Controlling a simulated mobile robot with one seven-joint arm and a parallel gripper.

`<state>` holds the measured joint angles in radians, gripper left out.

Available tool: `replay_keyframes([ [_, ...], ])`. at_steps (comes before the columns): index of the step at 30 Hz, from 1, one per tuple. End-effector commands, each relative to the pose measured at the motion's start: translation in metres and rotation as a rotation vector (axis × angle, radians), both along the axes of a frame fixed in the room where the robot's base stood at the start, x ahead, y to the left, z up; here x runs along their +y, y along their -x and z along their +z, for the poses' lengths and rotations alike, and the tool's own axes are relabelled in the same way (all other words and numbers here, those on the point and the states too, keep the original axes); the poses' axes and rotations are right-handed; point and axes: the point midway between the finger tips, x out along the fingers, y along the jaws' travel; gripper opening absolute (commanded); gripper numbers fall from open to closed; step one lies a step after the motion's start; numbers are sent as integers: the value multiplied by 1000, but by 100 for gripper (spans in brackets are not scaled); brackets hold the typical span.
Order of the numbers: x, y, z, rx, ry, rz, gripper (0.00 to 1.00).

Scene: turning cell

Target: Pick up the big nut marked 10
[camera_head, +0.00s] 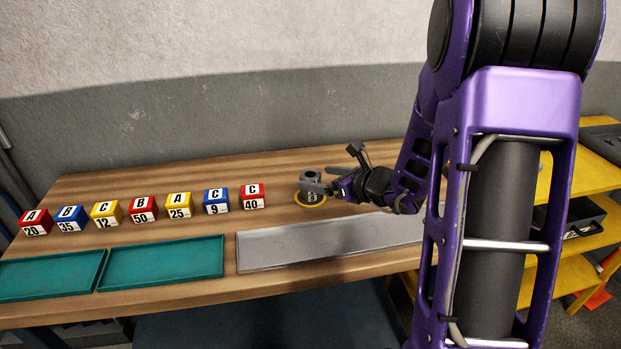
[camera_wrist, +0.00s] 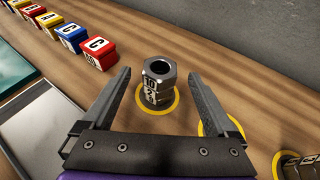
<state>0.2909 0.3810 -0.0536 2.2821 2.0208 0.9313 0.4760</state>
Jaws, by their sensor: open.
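The big nut marked 10 (camera_wrist: 152,80) is a dark grey hex nut with a round hole. In the wrist view it sits on top of another dark nut (camera_wrist: 150,98), whose number I cannot read surely. The stack stands on a yellow ring (camera_wrist: 172,103) on the wooden bench. My gripper (camera_wrist: 160,74) is open, with one finger to the left and one to the right of the stack, apart from it in the picture. In the head view the stack (camera_head: 310,181) is partly hidden by my gripper (camera_head: 328,187).
Lettered blocks, such as the red C block (camera_head: 252,196), stand in a row at left. Green trays (camera_head: 160,262) and a grey plate (camera_head: 290,248) lie in front. Another yellow ring (camera_wrist: 209,130) is partly behind my right finger; more dark parts (camera_wrist: 300,170) lie at lower right.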

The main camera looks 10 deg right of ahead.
Motion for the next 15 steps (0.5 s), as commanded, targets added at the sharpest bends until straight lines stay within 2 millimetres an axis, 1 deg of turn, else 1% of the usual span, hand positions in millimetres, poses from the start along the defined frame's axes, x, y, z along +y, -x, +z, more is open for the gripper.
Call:
replay_keyframes([
  [1,6,-7,-2,0,-1,2,92],
  [3,10,-14,-7,1,-1,3,92],
  [6,12,-20,-9,0,0,1,92],
  [13,13,-21,-9,0,1,0,92],
  [14,13,-21,-9,0,1,0,89],
  [15,13,-21,-9,0,1,0,82],
])
